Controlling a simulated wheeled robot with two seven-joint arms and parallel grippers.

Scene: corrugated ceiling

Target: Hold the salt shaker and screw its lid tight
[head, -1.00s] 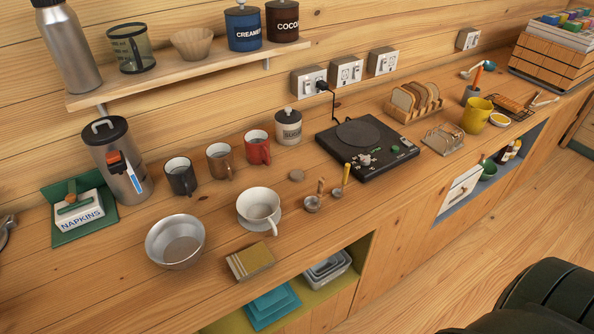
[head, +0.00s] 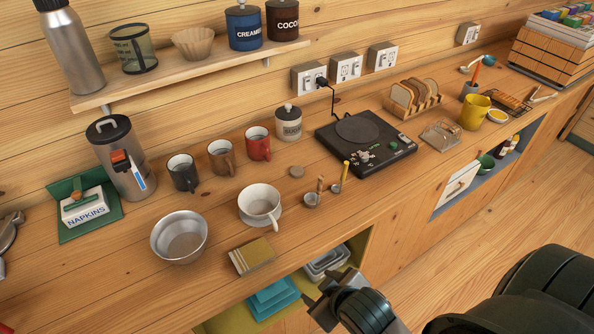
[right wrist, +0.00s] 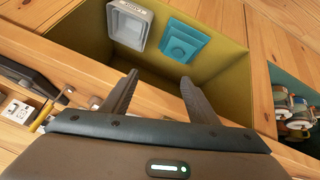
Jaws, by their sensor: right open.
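I cannot make out a salt shaker or its lid for certain in either view. My right gripper (head: 320,298) is in front of the counter's edge, by the open cubby. In the right wrist view its two fingers (right wrist: 158,82) are apart with nothing between them. My left gripper is not visible.
The wooden counter holds a metal bowl (head: 179,238), white cup (head: 259,203), several mugs, a sugar canister (head: 288,124) and a black hotplate (head: 366,143). The cubby holds a grey tray (right wrist: 130,22) and teal items (right wrist: 187,42). The counter's front right of the small metal pieces is clear.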

